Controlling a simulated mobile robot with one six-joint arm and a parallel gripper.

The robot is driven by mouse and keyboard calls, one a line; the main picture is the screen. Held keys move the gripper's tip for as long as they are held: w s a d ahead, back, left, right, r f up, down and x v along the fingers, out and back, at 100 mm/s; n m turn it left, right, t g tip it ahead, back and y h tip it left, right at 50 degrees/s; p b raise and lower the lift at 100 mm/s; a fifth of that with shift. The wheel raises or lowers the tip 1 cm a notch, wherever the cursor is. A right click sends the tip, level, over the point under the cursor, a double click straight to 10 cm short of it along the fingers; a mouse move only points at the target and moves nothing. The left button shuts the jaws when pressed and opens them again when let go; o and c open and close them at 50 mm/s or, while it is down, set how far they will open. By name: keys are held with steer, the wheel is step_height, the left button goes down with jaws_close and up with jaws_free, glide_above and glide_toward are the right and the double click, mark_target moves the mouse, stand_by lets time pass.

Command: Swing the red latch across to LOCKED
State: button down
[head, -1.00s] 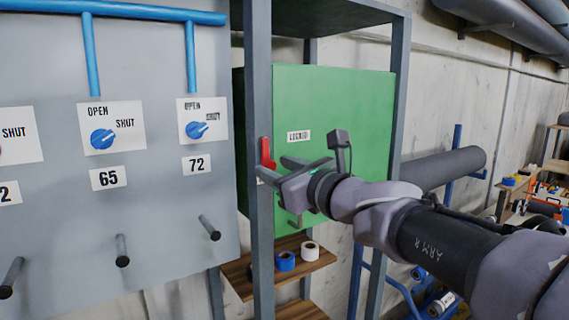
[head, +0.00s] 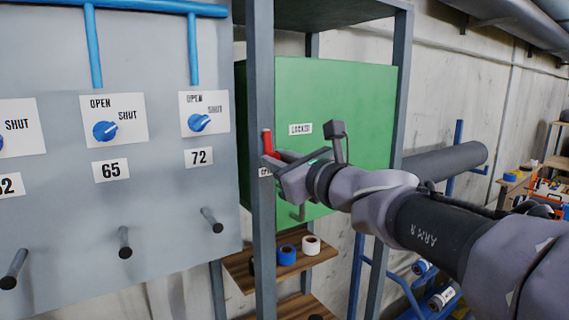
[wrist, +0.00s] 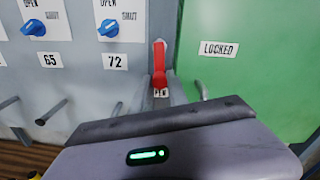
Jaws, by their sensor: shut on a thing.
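The red latch (head: 267,143) stands roughly upright on the grey post at the left edge of the green box (head: 345,115). It also shows upright in the wrist view (wrist: 159,62). A white LOCKED label (head: 300,129) is on the green door, right of the latch; the wrist view shows it too (wrist: 219,48). My gripper (head: 273,162) is at the latch's lower part, with its fingers shut on it. A small label (head: 265,172) below the latch is partly hidden by the fingers.
A grey panel (head: 60,210) with blue knobs, number plates and dark pegs stands to the left. A wooden shelf (head: 240,268) with tape rolls is below the box. A dark horizontal pipe (head: 450,162) runs behind my arm.

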steer(key=d+n+b, duration=0.1)
steer(key=n+b, duration=0.2)
steer(key=w+d+r+n+b, duration=0.1)
steer(key=n+b, duration=0.2)
steer(key=n, duration=0.1)
steer(key=w+n+b, duration=0.1)
steer(key=n+b, duration=0.2)
steer(key=shift+d+r, duration=0.3)
steer(key=shift+d, duration=0.1)
steer(key=n+b, duration=0.1)
steer(key=n, duration=0.1)
steer(key=r+n, duration=0.1)
steer(key=shift+w+d+r+n+b, duration=0.1)
steer(key=shift+d+r+n+b, duration=0.1)
steer(key=shift+n+b, duration=0.2)
steer(key=shift+d+r+n+b, duration=0.1)
steer(key=shift+r+n+b, duration=0.25)
steer(key=shift+n, duration=0.5)
steer(key=shift+r+n+b, duration=0.25)
steer(key=shift+r+n, duration=0.1)
steer(key=shift+n, duration=0.5)
steer(key=c, duration=1.3)
jaws_free()
